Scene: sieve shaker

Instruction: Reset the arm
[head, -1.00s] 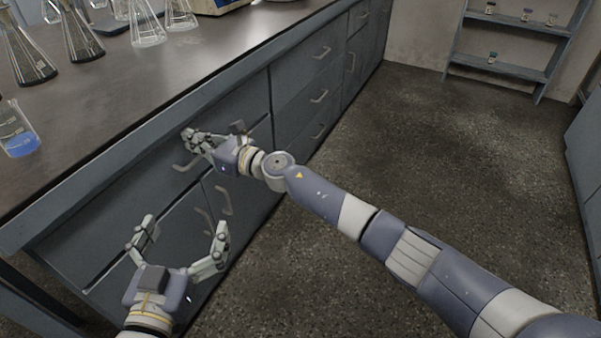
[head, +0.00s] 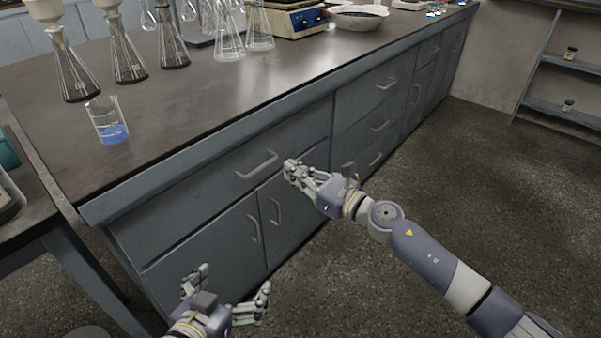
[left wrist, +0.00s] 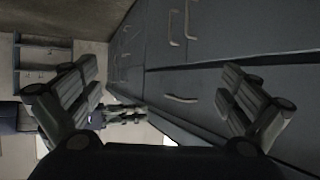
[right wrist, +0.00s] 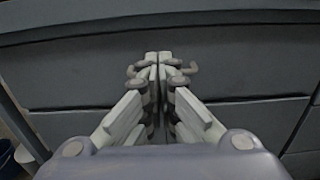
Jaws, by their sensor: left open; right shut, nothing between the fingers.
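My left gripper (head: 228,292) is open and empty at the bottom of the head view, in front of the cabinet doors below the bench. Its spread fingers also show in the left wrist view (left wrist: 165,100). My right gripper (head: 292,170) is shut and empty in front of the cabinet, beside a drawer handle (head: 257,165). In the right wrist view its fingers (right wrist: 157,75) are together, and a handle shows partly hidden behind the tips. I cannot tell whether they touch it.
The dark bench top (head: 200,105) carries a beaker of blue liquid (head: 108,122), several flasks (head: 128,58), a device with a blue front (head: 300,20) and a bowl (head: 358,16). Another table (head: 40,215) stands at the left. The floor (head: 480,170) at right is clear.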

